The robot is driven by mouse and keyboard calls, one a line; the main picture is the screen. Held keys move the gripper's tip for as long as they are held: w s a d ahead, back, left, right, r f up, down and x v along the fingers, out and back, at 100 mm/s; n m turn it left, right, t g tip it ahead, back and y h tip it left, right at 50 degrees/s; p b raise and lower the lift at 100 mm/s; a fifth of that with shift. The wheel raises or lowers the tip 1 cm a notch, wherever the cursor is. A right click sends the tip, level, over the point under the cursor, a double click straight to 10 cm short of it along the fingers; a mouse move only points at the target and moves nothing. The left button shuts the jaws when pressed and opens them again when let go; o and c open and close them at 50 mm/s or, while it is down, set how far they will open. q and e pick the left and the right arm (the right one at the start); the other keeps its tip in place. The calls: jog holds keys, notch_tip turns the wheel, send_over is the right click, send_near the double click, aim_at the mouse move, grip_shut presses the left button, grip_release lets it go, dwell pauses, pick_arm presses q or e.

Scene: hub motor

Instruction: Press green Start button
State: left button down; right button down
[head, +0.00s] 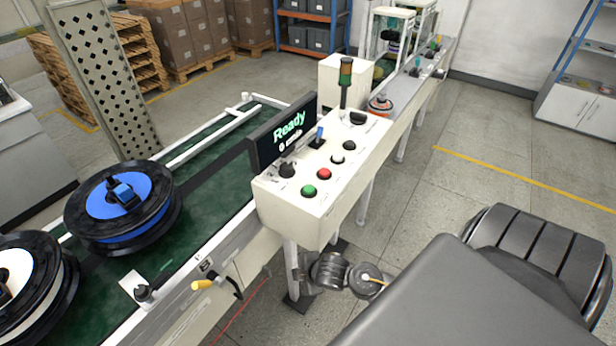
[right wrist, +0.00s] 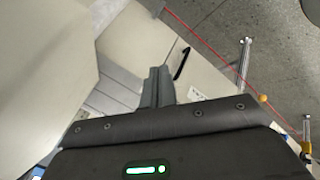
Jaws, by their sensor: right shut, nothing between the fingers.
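The green Start button (head: 309,191) sits at the near corner of the white control box (head: 318,217). Beside it are a red button (head: 324,174), a white button (head: 337,158) and black knobs. The screen (head: 290,133) behind them reads "Ready". My right gripper (right wrist: 158,72) shows in the right wrist view, with its two fingers together and nothing between them. Pale panels lie beyond the fingers; the green button is not visible in that view. In the head view I cannot make out the right gripper's fingers. My left gripper is not in view.
A green conveyor (head: 199,237) carries a blue-centred wheel hub (head: 110,204) and a white-centred one (head: 20,275). A signal tower (head: 345,83) stands on the box. A yellow-handled lever (head: 203,285) projects below the conveyor edge. Open floor (head: 478,160) lies right of the line.

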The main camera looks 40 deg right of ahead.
jog(key=w+r+n+t+y, duration=0.2)
jog(key=w+r+n, duration=0.3)
jog(key=r+n, duration=0.55)
jog(key=w+r+n+t+y, duration=0.1)
jog(key=w+r+n+y, duration=0.1)
jog(key=w+r+n, duration=0.65)
jog(key=d+r+n, duration=0.2)
jog(key=r+n, duration=0.1)
jog(key=n, duration=0.1)
jog(key=s+d+r+n, duration=0.1)
jog(key=d+r+n, duration=0.1)
jog(key=r+n, duration=0.1)
jog(key=s+d+r+n+g, duration=0.1)
jog(key=d+r+n, duration=0.1)
jog(key=r+n, duration=0.1)
jog(key=shift+r+n, duration=0.1)
jog(key=shift+n, duration=0.8)
jog(key=s+d+r+n+g, duration=0.1)
jog(key=s+d+r+n, duration=0.1)
jog(key=d+r+n, duration=0.2)
jog(key=d+n, duration=0.3)
jog(key=shift+s+r+h, duration=0.3)
jog(key=shift+s+r, duration=0.1)
jog(key=shift+s+f, duration=0.1)
jog(key=b, duration=0.6)
send_over(313, 189)
notch_tip(313, 189, down, 8)
jog(key=shift+r, duration=0.15)
jog(key=shift+f+b, duration=0.3)
jog(key=shift+f, duration=0.15)
